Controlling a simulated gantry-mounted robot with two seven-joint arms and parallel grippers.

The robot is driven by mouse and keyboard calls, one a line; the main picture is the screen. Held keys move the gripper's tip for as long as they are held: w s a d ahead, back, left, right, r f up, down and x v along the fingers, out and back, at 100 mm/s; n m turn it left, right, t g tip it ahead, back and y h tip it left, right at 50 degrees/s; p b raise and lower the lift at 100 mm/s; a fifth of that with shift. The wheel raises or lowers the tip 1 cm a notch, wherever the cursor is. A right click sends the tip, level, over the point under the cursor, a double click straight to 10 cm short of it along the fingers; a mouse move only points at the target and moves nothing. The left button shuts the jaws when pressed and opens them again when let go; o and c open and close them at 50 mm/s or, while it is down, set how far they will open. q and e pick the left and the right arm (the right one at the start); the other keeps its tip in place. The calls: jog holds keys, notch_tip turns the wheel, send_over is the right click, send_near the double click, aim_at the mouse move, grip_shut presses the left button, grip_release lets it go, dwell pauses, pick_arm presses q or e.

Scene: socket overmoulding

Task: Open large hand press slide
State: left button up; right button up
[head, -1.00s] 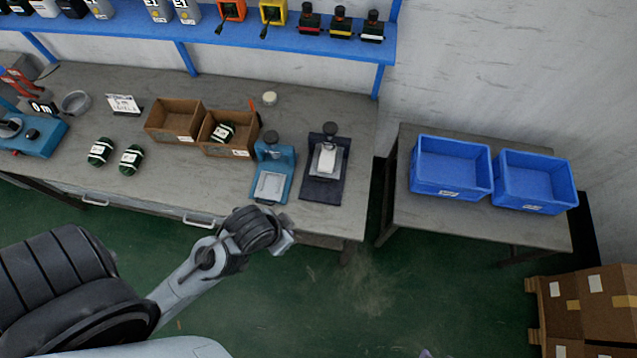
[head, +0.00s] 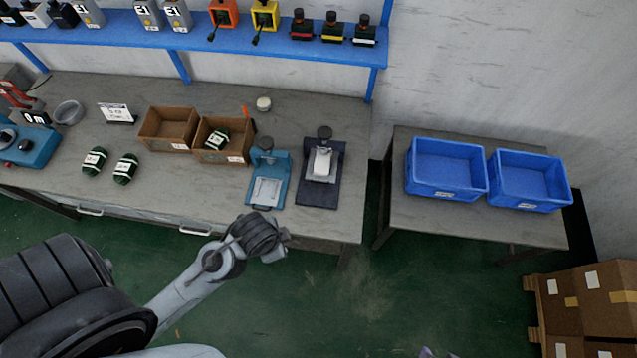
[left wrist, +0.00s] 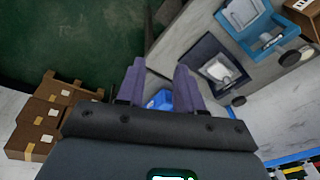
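Two hand presses stand on the workbench in the head view: a teal one (head: 280,168) and a dark navy one (head: 316,195) to its right, with a pale block or plate on it (head: 322,162). I cannot tell for sure which is the large one. In the left wrist view the navy press (left wrist: 207,50) and teal press (left wrist: 266,41) are at upper right. My left gripper (left wrist: 156,80) is open and empty, its two purple fingers apart; in the head view my left wrist is in front of the bench, short of both presses. A small purple tip at the bottom edge may be my right gripper (head: 426,352).
Brown boxes (head: 168,143) and green-black bundles (head: 125,168) lie left of the presses. Blue crates (head: 447,190) stand on a side table (head: 400,225) at right. Cardboard boxes (head: 600,300) stand at lower right. A blue shelf (head: 200,42) runs above the bench. The floor in front is clear.

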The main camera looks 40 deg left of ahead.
pick_arm(q)
jog(key=a+f+m+g+b, duration=0.2)
jog(key=a+f+m+b, duration=0.15)
jog(key=f, duration=0.85)
jog(key=m+t+b, duration=0.1)
jog(key=m+b, duration=0.1)
jog(key=b, duration=1.6)
send_near(319, 185)
jog(key=shift+y, duration=0.4)
jog(key=f, duration=0.2)
jog(key=f+b, duration=0.1)
jog(key=f, duration=0.4)
jog(key=shift+w+f+b, duration=0.3)
jog(key=shift+b, duration=0.1)
jog(key=shift+t, duration=0.3)
grip_shut()
